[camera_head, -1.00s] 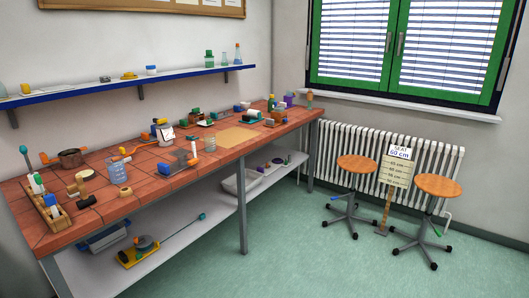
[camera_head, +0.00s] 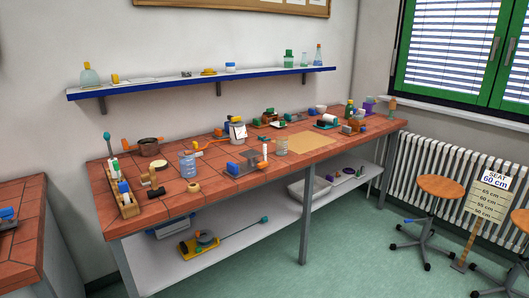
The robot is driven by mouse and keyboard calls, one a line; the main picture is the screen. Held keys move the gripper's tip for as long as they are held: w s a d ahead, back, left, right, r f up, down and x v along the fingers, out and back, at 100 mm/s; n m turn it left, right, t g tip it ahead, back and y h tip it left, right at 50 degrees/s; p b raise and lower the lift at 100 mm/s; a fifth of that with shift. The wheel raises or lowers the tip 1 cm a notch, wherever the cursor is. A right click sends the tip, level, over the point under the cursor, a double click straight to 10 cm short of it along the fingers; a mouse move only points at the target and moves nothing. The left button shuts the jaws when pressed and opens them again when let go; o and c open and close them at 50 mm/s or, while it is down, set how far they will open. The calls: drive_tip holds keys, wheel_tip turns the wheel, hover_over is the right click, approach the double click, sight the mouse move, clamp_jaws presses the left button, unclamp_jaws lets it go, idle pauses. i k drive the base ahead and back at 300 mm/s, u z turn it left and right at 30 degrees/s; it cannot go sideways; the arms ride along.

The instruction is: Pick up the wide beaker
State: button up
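A clear bluish beaker (camera_head: 187,164) with markings stands upright on the tiled bench (camera_head: 165,208), left of the middle. It is the wider-looking of two clear vessels. My gripper is not in view.
A wooden rack (camera_head: 128,205) stands at the left end. Another bench (camera_head: 28,240) is at far left; green floor is free in front.

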sight(282, 141)
drive_tip(key=u, duration=0.8)
drive_tip(key=i, duration=1.1)
drive_tip(key=u, duration=0.4)
